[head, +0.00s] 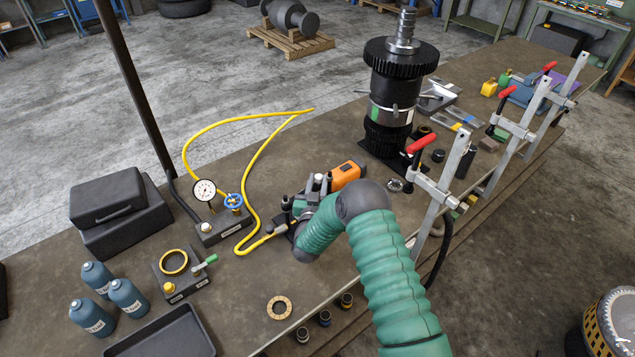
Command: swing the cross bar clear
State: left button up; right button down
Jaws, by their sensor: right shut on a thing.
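I cannot pick out a cross bar for certain in the head view. My right arm, in a green sleeve, comes in from the bottom. Its gripper (296,212) is low over the bench, shut on a dark part, mostly hidden by the gripper and wrist. The black transmission stack (394,101) stands upright on the bench to the right of and beyond my gripper, apart from it. A stepped metal shaft (404,32) rises from its top. My left gripper is out of view.
An orange tool (347,174) lies beside my wrist. A yellow hose (186,146) loops near a gauge (204,190). Clamps with red handles (422,144) line the right bench edge. A dark post (122,70) stands at left. Bottles (128,297) and a tray (180,333) occupy the front left.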

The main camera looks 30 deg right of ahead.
jog(key=shift+s+d+f, duration=0.1)
jog(key=shift+d, duration=0.2)
jog(key=shift+w+n+t+y+b, duration=0.3)
jog(key=shift+w+n+y+b, duration=0.1)
jog(key=shift+b, duration=0.3)
jog(key=w+a+n+t+y+b, duration=0.3)
jog(key=w+n+y+b, duration=0.5)
jog(key=y+b, duration=0.3)
jog(key=a+n+y, duration=0.1)
jog(key=y, duration=0.2)
jog(key=shift+w+a+r+n+y, duration=0.3)
jog(key=shift+w+r+n+y, duration=0.05)
jog(key=shift+n+y, duration=0.05)
